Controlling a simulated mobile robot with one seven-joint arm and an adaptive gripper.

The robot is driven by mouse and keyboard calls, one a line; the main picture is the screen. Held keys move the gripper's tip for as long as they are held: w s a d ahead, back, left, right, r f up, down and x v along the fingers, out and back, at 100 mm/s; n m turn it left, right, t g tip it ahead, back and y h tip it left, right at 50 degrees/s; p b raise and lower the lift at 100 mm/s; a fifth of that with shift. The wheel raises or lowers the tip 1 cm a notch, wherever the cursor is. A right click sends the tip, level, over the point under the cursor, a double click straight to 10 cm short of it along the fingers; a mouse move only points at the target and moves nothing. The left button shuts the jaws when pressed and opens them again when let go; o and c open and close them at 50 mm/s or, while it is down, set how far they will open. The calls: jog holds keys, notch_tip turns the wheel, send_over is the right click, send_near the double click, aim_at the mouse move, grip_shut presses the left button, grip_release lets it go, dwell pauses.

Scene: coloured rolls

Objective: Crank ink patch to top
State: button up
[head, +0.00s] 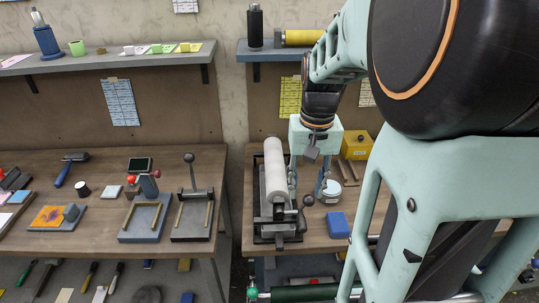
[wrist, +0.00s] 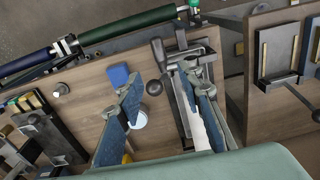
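A white roller (head: 276,170) lies in a dark metal frame (head: 262,219) on the right bench. No ink patch shows on its visible side. A crank with a black ball knob (head: 308,200) is at the frame's near right end; the knob also shows in the wrist view (wrist: 154,87). My gripper (head: 308,184) is open above the right side of the roller. In the wrist view its blue fingers (wrist: 163,80) are wide apart, with the knob seen between them. The right finger covers part of the roller (wrist: 214,128). I cannot tell whether any finger touches it.
A blue block (head: 337,224), a white-lidded jar (head: 331,190) and a yellow box (head: 357,145) stand right of the roller frame. A gap separates this bench from the left bench, which holds a lever press (head: 192,207) and an orange plate (head: 50,216). A shelf (head: 110,60) runs above.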

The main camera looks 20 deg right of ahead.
aim_at(302, 221)
jog(key=f, duration=1.1)
jog(key=shift+s+a, duration=0.2)
jog(key=shift+s, duration=0.1)
jog(key=shift+c, duration=0.3)
grip_shut()
